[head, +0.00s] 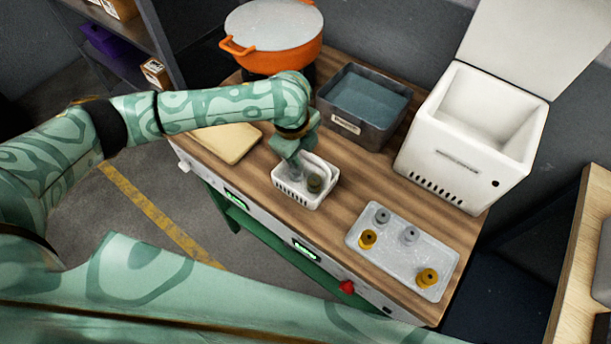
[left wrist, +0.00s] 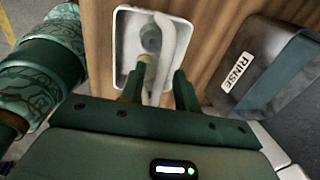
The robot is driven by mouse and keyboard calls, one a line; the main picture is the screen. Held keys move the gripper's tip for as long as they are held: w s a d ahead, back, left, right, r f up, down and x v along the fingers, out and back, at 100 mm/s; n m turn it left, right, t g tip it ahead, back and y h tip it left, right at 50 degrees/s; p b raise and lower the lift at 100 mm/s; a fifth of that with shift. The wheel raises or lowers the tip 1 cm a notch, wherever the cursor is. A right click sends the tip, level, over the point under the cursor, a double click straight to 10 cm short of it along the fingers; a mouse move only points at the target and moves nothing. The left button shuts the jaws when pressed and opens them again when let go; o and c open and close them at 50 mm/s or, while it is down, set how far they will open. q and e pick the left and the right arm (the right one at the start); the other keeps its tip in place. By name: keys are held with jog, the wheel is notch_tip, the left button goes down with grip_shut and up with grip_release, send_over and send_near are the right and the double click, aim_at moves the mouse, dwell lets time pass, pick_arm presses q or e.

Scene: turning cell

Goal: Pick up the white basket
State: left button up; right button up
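The white basket (head: 298,196) stands on the wooden bench top and holds a grey part and a darker olive-brass part. In the left wrist view the basket (left wrist: 122,48) shows with its white arched handle (left wrist: 166,50) running lengthwise over it. My left gripper (head: 298,160) points down just above the basket. In the left wrist view its two fingers (left wrist: 159,80) are apart, with the handle passing between them and a gap visible. Whether either finger touches the handle cannot be told. My right gripper is not in view.
A dark bin labelled RINSE (head: 343,128) stands behind the basket. An orange pot (head: 270,60) is at the back left, a tan board (head: 232,142) to the left. A white open-lidded box (head: 455,165) and a grey tray (head: 432,236) with several small parts are to the right.

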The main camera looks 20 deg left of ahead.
pick_arm(q)
jog(key=shift+f, duration=0.4)
grip_shut()
jog(key=shift+r, duration=0.1)
